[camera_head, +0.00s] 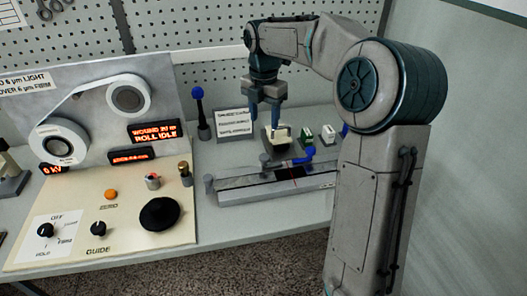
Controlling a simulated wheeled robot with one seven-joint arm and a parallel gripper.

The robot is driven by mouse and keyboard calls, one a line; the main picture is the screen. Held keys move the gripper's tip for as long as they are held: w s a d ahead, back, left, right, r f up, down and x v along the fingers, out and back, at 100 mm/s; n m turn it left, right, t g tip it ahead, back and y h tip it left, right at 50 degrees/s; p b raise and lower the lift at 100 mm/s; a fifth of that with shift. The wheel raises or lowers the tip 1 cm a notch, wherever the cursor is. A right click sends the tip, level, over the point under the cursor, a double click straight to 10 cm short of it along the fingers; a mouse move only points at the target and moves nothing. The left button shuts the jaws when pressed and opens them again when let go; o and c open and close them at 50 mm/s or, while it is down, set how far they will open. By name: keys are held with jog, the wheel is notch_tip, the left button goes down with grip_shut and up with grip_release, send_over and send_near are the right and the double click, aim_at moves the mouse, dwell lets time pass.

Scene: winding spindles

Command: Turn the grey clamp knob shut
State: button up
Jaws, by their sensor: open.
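A long grey fixture (245,196) with a dark top lies on the table right of the control panel. A blue handle (300,157) sits on the fixture's right part. My gripper (264,120) points down, open, behind the fixture, above or beside a cream block (280,138). I see nothing held between its fingers, and it is apart from the grey post.
The control panel (100,215) with a large black disc (159,213) and smaller knobs fills the left. A blue-topped lever (198,107) stands beside a printed card (234,123). The pegboard is behind.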

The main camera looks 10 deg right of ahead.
aim_at(264, 157)
jog(key=shift+n, duration=0.3)
jog(key=f, duration=1.3)
jog(key=shift+w+f, duration=0.25)
jog(key=shift+f, duration=0.15)
jog(key=c, duration=1)
